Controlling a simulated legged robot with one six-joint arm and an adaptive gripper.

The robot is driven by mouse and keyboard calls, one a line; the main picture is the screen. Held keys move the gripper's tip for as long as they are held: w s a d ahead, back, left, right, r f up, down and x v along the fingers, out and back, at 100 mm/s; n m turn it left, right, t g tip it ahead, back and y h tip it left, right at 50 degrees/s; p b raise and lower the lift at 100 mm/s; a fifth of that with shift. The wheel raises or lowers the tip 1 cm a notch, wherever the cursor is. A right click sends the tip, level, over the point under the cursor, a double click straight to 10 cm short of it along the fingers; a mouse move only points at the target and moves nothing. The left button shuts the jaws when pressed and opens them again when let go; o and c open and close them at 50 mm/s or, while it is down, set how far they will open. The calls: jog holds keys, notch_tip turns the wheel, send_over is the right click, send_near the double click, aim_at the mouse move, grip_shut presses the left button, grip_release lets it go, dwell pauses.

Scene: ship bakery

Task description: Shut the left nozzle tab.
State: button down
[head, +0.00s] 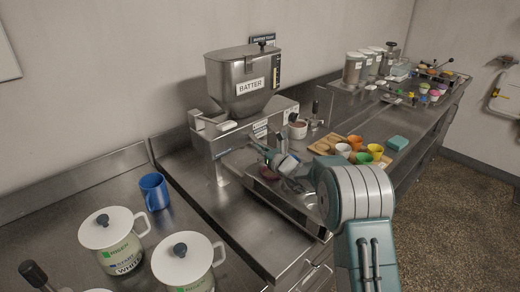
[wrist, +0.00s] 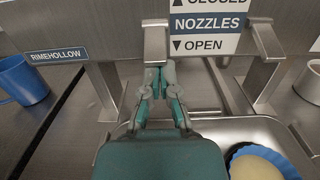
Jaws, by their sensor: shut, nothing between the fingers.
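The steel batter dispenser (head: 240,85) stands at the back of the counter in the head view. In the wrist view, its front plate carries a nozzles label (wrist: 207,24), with closed marked upward and open downward.
A blue case with pale batter (wrist: 258,165) sits in a tray below the nozzles. A blue mug (head: 153,191) and white lidded jugs (head: 112,236) stand at left. Coloured cups on a wooden board (head: 354,142) stand at right. Bare counter (head: 215,200) lies between.

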aim_at(257, 140)
jog(key=shift+s+d+r+g+h, duration=0.2)
jog(key=shift+r+g+h, duration=0.25)
jog(key=shift+g+h, duration=0.45)
dwell(0.5)
jog(key=shift+r, duration=0.15)
jog(key=shift+s+d+r+g+h, duration=0.1)
jog(key=shift+r+g+h, duration=0.2)
jog(key=shift+g+h, duration=0.3)
jog(key=shift+s+d+r+g+h, duration=0.1)
jog(key=shift+r+g+h, duration=0.2)
jog(key=shift+g+h, duration=0.3)
jog(key=shift+r, duration=0.45)
jog(key=shift+r, duration=0.7)
jog(key=shift+r, duration=0.15)
